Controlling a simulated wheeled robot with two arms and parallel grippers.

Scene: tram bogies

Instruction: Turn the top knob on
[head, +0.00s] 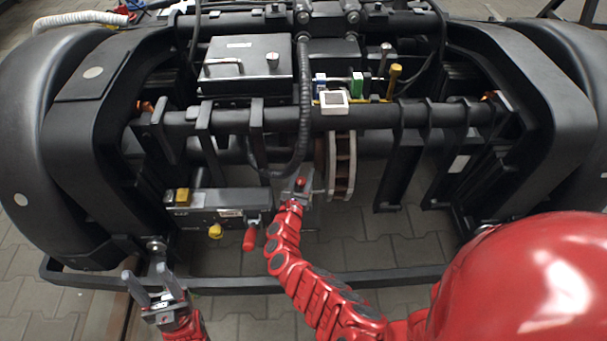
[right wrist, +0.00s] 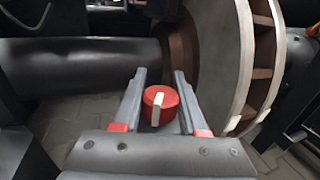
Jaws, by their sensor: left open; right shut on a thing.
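A round red knob (right wrist: 150,112) with a white pointer bar sits between the fingers of my right gripper (right wrist: 160,82) in the right wrist view. The bar stands nearly upright in that picture. In the head view my right gripper (head: 301,186) is shut on the red knob, below the black cross tube. The fingers partly hide what the knob is mounted on. My left gripper (head: 148,283) is open and empty at the lower left, by the front rail.
A black box (head: 240,80) with a handle stands at the upper left. A lower box (head: 195,209) carries a yellow knob (head: 215,231) and a red handle (head: 250,239). A brake disc (head: 341,165) stands close right of my right gripper. A hose (head: 304,100) hangs above it.

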